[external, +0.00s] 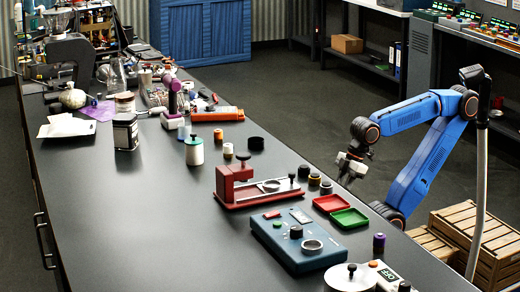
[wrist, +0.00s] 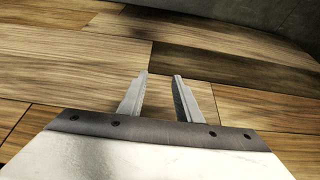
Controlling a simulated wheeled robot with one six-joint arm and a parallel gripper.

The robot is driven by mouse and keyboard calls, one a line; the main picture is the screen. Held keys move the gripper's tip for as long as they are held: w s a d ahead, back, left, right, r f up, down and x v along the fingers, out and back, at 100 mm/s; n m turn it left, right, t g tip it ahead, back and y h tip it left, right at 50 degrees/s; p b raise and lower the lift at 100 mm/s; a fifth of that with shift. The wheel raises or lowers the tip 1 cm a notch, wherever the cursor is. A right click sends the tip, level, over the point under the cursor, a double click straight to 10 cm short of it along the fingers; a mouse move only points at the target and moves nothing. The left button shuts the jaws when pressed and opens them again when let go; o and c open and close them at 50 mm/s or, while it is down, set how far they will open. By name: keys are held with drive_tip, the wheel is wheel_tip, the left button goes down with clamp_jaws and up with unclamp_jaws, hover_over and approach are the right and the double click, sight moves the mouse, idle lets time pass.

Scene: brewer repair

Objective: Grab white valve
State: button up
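My gripper (external: 351,167) hangs beyond the right edge of the dark table, off the tabletop. In the wrist view my gripper (wrist: 162,82) has its two fingers apart with nothing between them. No object is certain to be the white valve. A white cylinder (external: 194,152) stands upright on the table, left of the red stand (external: 250,187), well apart from my gripper. A small white piece (external: 228,150) is just right of it. No valve shows in the wrist view, only brown wooden planks (wrist: 60,50).
Near the table's right edge stand small dark cylinders (external: 326,187), a red tray (external: 331,203), a green tray (external: 349,218) and a blue device (external: 290,235). Wooden crates (external: 490,240) are at the lower right. The table's left front (external: 110,220) is clear.

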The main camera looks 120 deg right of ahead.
idle(0.3)
drive_tip(key=o, duration=0.4)
wheel_tip(320, 180, up, 36)
drive_tip(key=n+g+h, duration=0.2)
drive_tip(key=n+g, duration=0.3)
drive_tip(key=n, duration=1.1)
hover_over(228, 145)
drive_tip(key=a, duration=0.2)
drive_tip(key=f, duration=0.5)
drive_tip(key=d+f, duration=0.1)
drive_tip(key=f, duration=0.5)
drive_tip(key=d+f, duration=0.1)
drive_tip(key=f, duration=0.4)
drive_tip(key=shift+d+f, duration=0.1)
drive_tip(key=shift+f, duration=0.1)
